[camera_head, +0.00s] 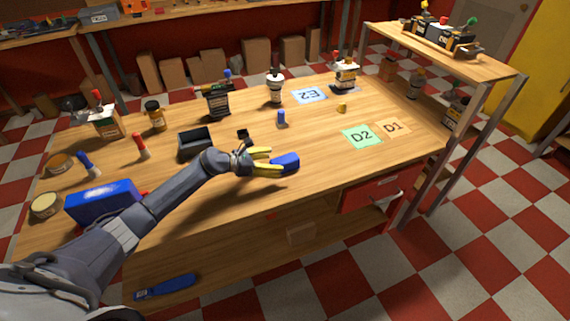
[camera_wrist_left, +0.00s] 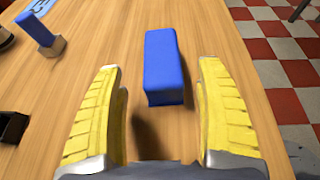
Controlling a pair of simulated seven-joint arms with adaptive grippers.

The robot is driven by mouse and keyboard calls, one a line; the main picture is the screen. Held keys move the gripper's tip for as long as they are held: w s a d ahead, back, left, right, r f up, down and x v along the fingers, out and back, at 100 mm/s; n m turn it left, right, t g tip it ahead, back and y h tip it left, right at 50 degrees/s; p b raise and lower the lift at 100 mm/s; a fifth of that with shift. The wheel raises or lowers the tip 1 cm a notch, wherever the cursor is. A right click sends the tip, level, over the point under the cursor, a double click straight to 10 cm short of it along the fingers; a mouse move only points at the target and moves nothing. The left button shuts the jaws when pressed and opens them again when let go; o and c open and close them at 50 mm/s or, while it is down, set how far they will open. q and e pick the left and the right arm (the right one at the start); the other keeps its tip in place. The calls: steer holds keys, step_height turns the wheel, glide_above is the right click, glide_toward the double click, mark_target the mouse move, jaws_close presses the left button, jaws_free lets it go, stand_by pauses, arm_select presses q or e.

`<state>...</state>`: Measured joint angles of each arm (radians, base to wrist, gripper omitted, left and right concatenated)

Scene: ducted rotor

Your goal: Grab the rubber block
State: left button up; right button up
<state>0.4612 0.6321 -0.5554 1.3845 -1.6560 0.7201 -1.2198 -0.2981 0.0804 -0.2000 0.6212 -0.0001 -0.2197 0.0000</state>
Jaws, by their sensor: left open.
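A blue block (camera_head: 287,161), which looks like the rubber block, lies on the wooden table near its front edge. It also shows in the left wrist view (camera_wrist_left: 165,65), lying lengthwise ahead of the palm. My left gripper (camera_head: 271,161) is open, with its yellow fingers to either side of the block's near part. In the left wrist view (camera_wrist_left: 160,68) a gap of bare table shows between each finger and the block. The fingers do not appear to touch it. My right gripper is not in view.
A small blue-topped piece (camera_head: 281,119) and an open black box (camera_head: 194,143) stand beyond the gripper. A large blue box (camera_head: 104,201) is by my left arm. Green (camera_head: 361,137) and tan (camera_head: 393,128) cards lie to the right.

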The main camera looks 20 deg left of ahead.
mark_target(287, 161)
arm_select(q)
steer(key=shift+x, duration=3.25)
steer(key=shift+d+r, duration=0.1)
steer(key=c, duration=1.4)
